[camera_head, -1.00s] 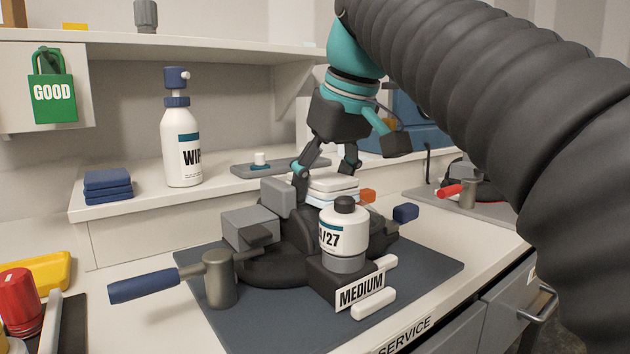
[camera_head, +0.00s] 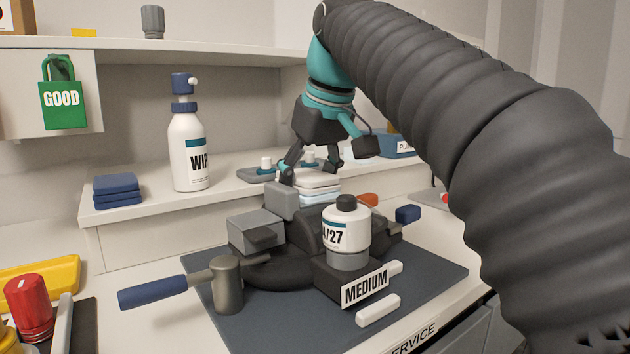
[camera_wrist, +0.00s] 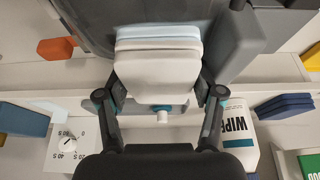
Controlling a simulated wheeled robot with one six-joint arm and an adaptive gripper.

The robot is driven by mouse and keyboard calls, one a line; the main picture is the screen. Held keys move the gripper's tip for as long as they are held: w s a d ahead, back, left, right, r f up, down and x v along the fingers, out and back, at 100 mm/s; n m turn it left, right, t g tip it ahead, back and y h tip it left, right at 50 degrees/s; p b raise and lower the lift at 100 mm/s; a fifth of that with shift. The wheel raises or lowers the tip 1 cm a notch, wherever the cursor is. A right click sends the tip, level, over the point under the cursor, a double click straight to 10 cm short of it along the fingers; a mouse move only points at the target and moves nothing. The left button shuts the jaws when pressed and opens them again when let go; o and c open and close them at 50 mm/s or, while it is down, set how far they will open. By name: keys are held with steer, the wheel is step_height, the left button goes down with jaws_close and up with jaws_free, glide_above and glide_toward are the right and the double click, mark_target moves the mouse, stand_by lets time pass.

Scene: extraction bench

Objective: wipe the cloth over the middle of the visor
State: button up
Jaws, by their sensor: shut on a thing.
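My gripper (camera_head: 311,172) is shut on a folded cloth (camera_head: 318,182), which is white with pale blue layers at one face. The cloth (camera_wrist: 158,75) also shows between the two fingers in the wrist view. In the head view it is behind the dark mask (camera_head: 280,271), which lies on a grey-blue mat (camera_head: 440,275). In the wrist view a dark grey rounded surface (camera_wrist: 100,28) lies beyond the cloth's blue edge. I cannot tell the visor apart there, nor whether the cloth touches it; the mask's far side is hidden.
A blue-handled tool (camera_head: 155,292) projects left. The wipe bottle (camera_head: 189,155) and folded blue cloths (camera_head: 117,190) stand on the rear ledge, near a grey tray (camera_head: 258,176) with white-topped pieces.

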mark_target(324, 180)
steer(key=shift+s+d+b, duration=0.2)
steer(key=shift+s+d, duration=0.15)
steer(key=shift+s, duration=0.2)
steer(key=shift+s+d+b, duration=0.15)
steer(key=shift+s+d, duration=0.15)
steer(key=shift+s, duration=0.25)
steer(key=shift+s+d+f+b, duration=0.1)
steer(key=shift+s+d+b, duration=0.15)
steer(key=shift+s+d, duration=0.25)
steer(key=shift+s+d+b, duration=0.2)
steer(key=shift+s+d, duration=0.05)
steer(key=shift+s, duration=0.35)
steer(key=shift+w+a+p, duration=0.35)
steer(key=shift+w+p, duration=0.1)
steer(key=shift+w, duration=0.15)
steer(key=shift+w+a+f, duration=0.1)
steer(key=shift+w+a, duration=0.35)
steer(key=shift+w, duration=0.15)
steer(key=shift+w+a+p, duration=0.35)
steer(key=shift+w+a, duration=0.4)
steer(key=shift+w, duration=0.3)
steer(key=shift+s+d+b, duration=0.35)
steer(key=shift+s+d, duration=0.45)
steer(key=shift+s, duration=0.35)
steer(key=shift+s+d+b, duration=0.45)
steer(key=shift+s+d, duration=0.35)
steer(key=shift+s, duration=0.3)
